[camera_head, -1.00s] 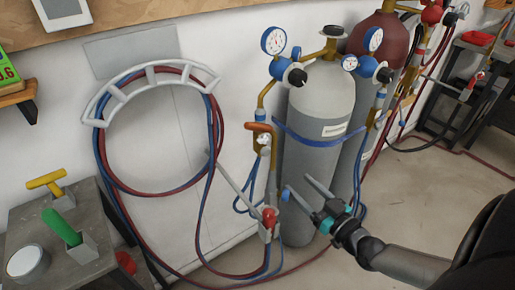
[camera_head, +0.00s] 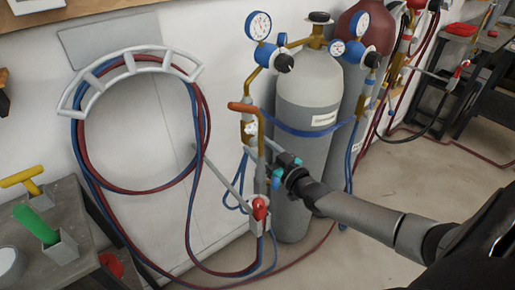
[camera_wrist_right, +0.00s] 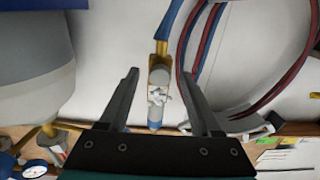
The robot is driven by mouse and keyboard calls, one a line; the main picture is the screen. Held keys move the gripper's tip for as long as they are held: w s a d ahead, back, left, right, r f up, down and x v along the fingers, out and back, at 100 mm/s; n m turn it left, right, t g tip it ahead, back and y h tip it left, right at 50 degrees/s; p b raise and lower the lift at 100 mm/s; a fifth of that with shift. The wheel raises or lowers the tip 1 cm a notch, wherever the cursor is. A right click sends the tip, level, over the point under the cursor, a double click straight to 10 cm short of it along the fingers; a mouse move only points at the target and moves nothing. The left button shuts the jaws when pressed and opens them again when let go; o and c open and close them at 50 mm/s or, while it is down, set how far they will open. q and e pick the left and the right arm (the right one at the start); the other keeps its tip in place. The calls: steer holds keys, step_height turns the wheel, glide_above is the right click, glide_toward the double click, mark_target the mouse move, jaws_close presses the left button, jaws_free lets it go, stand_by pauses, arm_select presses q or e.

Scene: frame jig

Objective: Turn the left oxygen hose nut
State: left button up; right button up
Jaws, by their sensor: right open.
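The left oxygen line runs down a brass pipe (camera_head: 247,88) to a valve fitting (camera_head: 250,129) beside the grey cylinder (camera_head: 305,100). In the right wrist view, the fitting (camera_wrist_right: 158,97) has a small white cross handle, a grey body, a brass part (camera_wrist_right: 162,47) and a blue end (camera_wrist_right: 155,125). I cannot tell which part is the nut. In the wrist view the right gripper (camera_wrist_right: 160,76) is open, one finger on each side of the fitting with gaps. My left gripper is not in view.
A white rack (camera_head: 130,65) with looped red and blue hoses (camera_head: 80,150) hangs on the wall at left. A red knob (camera_head: 260,208) sits below the fitting. A second, red-topped cylinder (camera_head: 368,28) stands behind. A grey bench (camera_head: 90,235) is at lower left.

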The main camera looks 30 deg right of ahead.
steer(key=shift+w, duration=0.6)
steer(key=shift+c, duration=0.2)
jaws_close()
